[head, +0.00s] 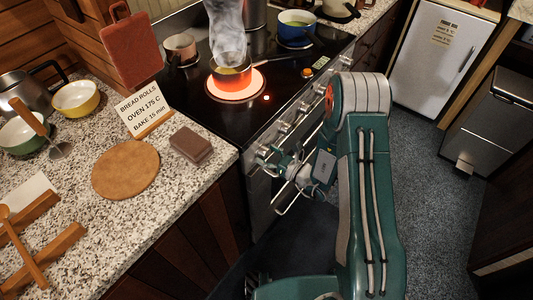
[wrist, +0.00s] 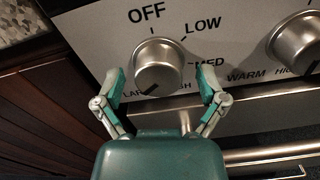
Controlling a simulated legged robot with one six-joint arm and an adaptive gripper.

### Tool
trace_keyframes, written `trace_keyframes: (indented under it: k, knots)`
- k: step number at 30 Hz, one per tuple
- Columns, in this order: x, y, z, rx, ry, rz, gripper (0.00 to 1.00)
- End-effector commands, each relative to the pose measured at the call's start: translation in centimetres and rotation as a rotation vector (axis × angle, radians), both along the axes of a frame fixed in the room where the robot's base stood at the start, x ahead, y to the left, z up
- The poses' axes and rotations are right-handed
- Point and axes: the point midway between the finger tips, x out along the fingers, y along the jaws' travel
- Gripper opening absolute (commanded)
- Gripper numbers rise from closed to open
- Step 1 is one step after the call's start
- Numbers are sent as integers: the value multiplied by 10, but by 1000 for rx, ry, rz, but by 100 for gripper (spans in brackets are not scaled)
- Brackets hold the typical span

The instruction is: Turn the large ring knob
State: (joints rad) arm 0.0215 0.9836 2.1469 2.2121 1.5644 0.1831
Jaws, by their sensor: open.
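The large ring knob (wrist: 158,62) is a round metal knob on the stove's front panel, in the middle of the wrist view. OFF is above it, LOW and MED to its right. A label starting "LAR" and a partly hidden label ending in "H" are below. Its dark mark is at the lower edge, slightly left, well away from OFF. My gripper (wrist: 160,74) is open, with one finger on each side of the knob; I cannot tell whether they touch it. In the head view my gripper (head: 279,165) is at the stove front and hides the knob.
A second knob (wrist: 299,42) is close on the right. Below is the oven handle (wrist: 270,155). On the black cooktop, a smoking pan (head: 230,76) stands on a glowing red ring (head: 236,96). The counter (head: 90,205) is at left; dark floor is open at right.

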Motion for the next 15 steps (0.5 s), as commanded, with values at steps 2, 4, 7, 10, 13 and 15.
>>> trace_keyframes:
  k: [2, 4, 7, 10, 13, 15]
  knots:
    - [1, 1, 0, 0, 0, 0, 91]
    - [1, 1, 0, 0, 0, 0, 91]
    - [0, 1, 0, 0, 0, 0, 86]
    - [0, 0, 0, 0, 0, 0, 42]
    - [0, 0, 0, 0, 0, 0, 9]
    - [1, 0, 0, 0, 0, 0, 9]
